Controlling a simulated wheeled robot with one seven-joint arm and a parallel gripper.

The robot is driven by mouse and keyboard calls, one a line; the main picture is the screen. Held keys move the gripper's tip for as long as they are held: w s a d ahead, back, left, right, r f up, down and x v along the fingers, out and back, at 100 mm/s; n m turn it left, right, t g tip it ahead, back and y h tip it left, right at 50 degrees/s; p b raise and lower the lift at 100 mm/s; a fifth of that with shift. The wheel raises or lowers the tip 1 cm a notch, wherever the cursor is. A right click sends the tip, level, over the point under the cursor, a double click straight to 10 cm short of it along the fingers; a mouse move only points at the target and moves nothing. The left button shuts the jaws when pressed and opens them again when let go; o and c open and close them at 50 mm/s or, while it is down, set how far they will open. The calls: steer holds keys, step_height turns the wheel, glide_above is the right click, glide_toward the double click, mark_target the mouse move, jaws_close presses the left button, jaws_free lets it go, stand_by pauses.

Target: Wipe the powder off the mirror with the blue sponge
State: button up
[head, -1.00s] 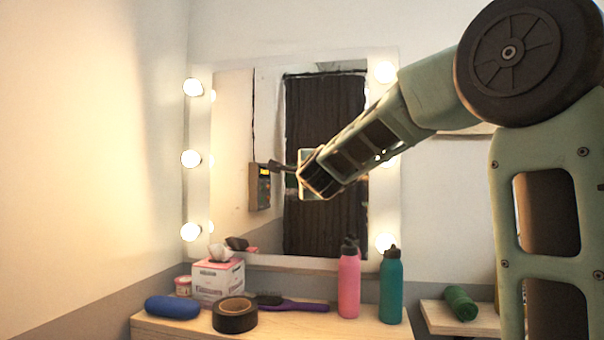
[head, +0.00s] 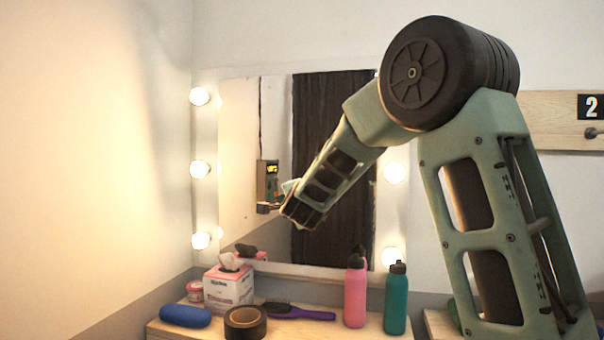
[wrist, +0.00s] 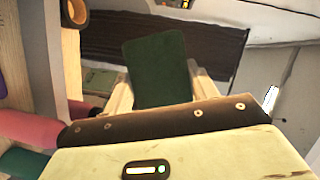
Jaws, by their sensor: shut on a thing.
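The mirror (head: 238,140) hangs on the wall in a pale frame with round bulbs, behind the counter. I cannot make out powder on its glass. In the wrist view my gripper (wrist: 157,80) is shut on a dark green rectangular pad (wrist: 162,72), which looks green rather than blue. The pad sticks out past the pale fingers, with the mirror's reflection of a dark curtain or door behind it. In the head view my forearm hides the fingers and most of the pad, low in front of the mirror. I cannot tell whether the pad touches the glass.
On the wooden counter (head: 285,332) stand a tissue box (head: 228,288), a pink bottle (head: 355,295) and a teal bottle (head: 396,302). A blue rounded case-like thing (head: 185,316), black tape (head: 245,322), a purple brush (head: 300,313) and a small pink tub (head: 195,291) are there too.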

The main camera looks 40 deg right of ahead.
mark_target(282, 210)
steer(key=w+a+f+n+g+p, duration=0.1)
steer(key=n+p, duration=0.1)
steer(key=p, duration=0.4)
steer(key=w+a+f+n+g+p, duration=0.1)
steer(key=w+n+p, duration=0.1)
steer(key=p, duration=0.5)
steer(key=shift+a+f, duration=0.15)
steer(key=shift+a, duration=0.05)
steer(key=shift+w+d, duration=1.4)
steer(key=shift+d, duration=0.25)
steer(key=shift+w+d+b, duration=0.35)
steer(key=shift+w+d, duration=0.4)
steer(key=shift+d, duration=0.2)
steer(key=s+d+b, duration=0.1)
steer(key=b, duration=0.1)
steer(key=s+d+b, duration=0.1)
steer(key=s, duration=0.1)
steer(key=shift+s+d+b, duration=0.1)
steer(key=shift+d+b, duration=0.15)
steer(key=shift+b, duration=0.1)
